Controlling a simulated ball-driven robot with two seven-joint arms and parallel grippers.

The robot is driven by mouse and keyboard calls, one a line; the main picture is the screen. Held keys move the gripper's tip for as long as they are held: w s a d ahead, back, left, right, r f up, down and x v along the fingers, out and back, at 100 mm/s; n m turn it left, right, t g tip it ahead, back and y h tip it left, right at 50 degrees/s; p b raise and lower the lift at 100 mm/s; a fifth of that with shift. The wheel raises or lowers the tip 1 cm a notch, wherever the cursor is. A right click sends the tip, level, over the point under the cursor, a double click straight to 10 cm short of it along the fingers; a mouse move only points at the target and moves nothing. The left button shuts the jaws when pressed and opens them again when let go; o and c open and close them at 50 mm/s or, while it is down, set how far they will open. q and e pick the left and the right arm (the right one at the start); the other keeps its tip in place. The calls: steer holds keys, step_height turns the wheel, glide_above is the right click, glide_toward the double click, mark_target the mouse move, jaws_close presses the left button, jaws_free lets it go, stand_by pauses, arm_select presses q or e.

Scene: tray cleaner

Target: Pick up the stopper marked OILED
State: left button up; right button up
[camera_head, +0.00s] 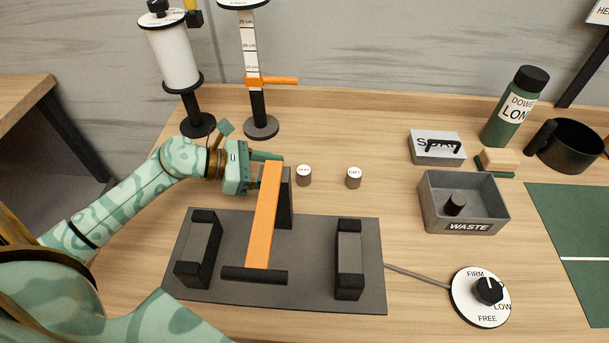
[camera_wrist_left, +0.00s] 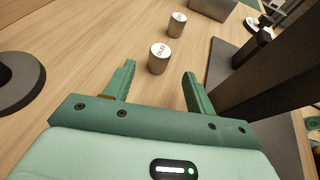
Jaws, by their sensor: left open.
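The stopper marked OILED (camera_head: 304,176) is a small dark cylinder with a white top, standing upright on the table; its label reads more clearly in the left wrist view (camera_wrist_left: 160,58). The similar stopper marked DRY (camera_head: 354,178) stands to its right, and farther off in the left wrist view (camera_wrist_left: 177,26). My left gripper (camera_wrist_left: 159,74) is open and empty. Its fingers point toward the OILED stopper, which stands just beyond the fingertips, between their lines. In the head view the gripper is left of this stopper, partly hidden by the orange bar. My right gripper is not in view.
The orange bar (camera_head: 264,215) and its dark post (camera_head: 285,205) stand close by my left gripper on a dark base plate (camera_head: 320,285). A grey WASTE bin (camera_head: 432,205) and a dial (camera_head: 467,308) are at the right. Table around the stoppers is clear.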

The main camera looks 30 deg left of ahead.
mark_target(294, 182)
arm_select(q)
steer(key=b+x, duration=0.1)
steer(key=x, duration=0.4)
steer(key=shift+r, duration=0.15)
steer(key=shift+a, duration=0.1)
steer(key=c, duration=1.1)
steer(key=shift+o, duration=0.2)
steer(key=shift+r, duration=0.1)
